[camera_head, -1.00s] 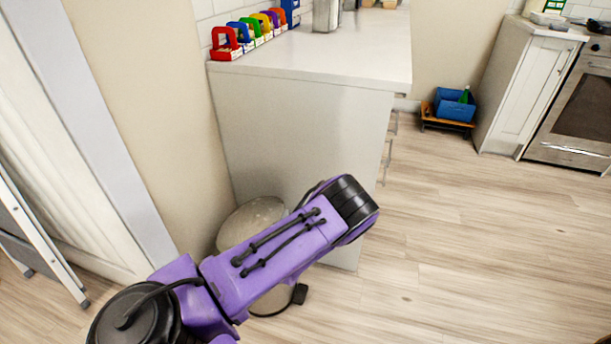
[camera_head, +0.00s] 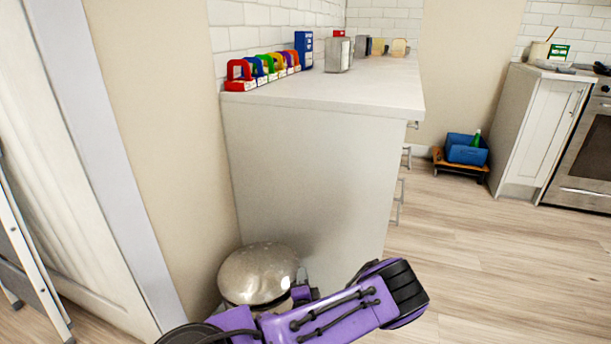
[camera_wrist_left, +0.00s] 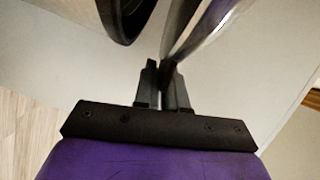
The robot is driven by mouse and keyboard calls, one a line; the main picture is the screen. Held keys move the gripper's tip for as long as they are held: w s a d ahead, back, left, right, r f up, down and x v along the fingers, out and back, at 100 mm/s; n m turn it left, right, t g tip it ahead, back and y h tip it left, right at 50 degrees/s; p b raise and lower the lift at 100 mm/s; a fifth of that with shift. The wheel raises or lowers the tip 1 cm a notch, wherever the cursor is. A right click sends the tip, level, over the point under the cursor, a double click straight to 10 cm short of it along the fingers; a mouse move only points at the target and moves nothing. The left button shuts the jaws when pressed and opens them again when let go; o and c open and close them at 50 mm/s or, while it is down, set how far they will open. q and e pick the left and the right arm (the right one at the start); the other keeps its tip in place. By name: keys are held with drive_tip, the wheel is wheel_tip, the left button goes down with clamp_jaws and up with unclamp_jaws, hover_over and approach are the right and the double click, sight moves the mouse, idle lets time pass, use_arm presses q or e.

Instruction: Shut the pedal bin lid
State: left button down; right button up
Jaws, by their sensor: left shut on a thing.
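The pedal bin's domed, shiny beige-grey lid (camera_head: 258,273) shows in the head view, low between the wall and the counter's end panel. My purple left arm hides most of the bin body. In the left wrist view, my left gripper (camera_wrist_left: 166,78) is shut on the lid's thin rim (camera_wrist_left: 196,32), which runs down between the fingertips. A rounded part of the bin with a dark edge (camera_wrist_left: 128,22) is at the upper left, with a gap between it and the rim. The lid stands open there; its exact angle is unclear. My right gripper is not in view.
The white counter (camera_head: 330,92) stands behind the bin, with several coloured holders (camera_head: 266,68) on top. A stepladder (camera_head: 28,262) leans at the far left. A blue crate (camera_head: 466,150) sits on a low orange stand. The floor at right is clear.

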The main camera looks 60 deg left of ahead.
use_arm(q)
drive_tip(key=shift+s+f, duration=0.1)
drive_tip(key=shift+s, duration=0.15)
drive_tip(key=c, duration=1.3)
unclamp_jaws()
drive_tip(key=p+v, duration=0.1)
drive_tip(key=v, duration=0.9)
drive_tip(key=shift+d+p, duration=0.25)
drive_tip(key=shift+p, duration=0.1)
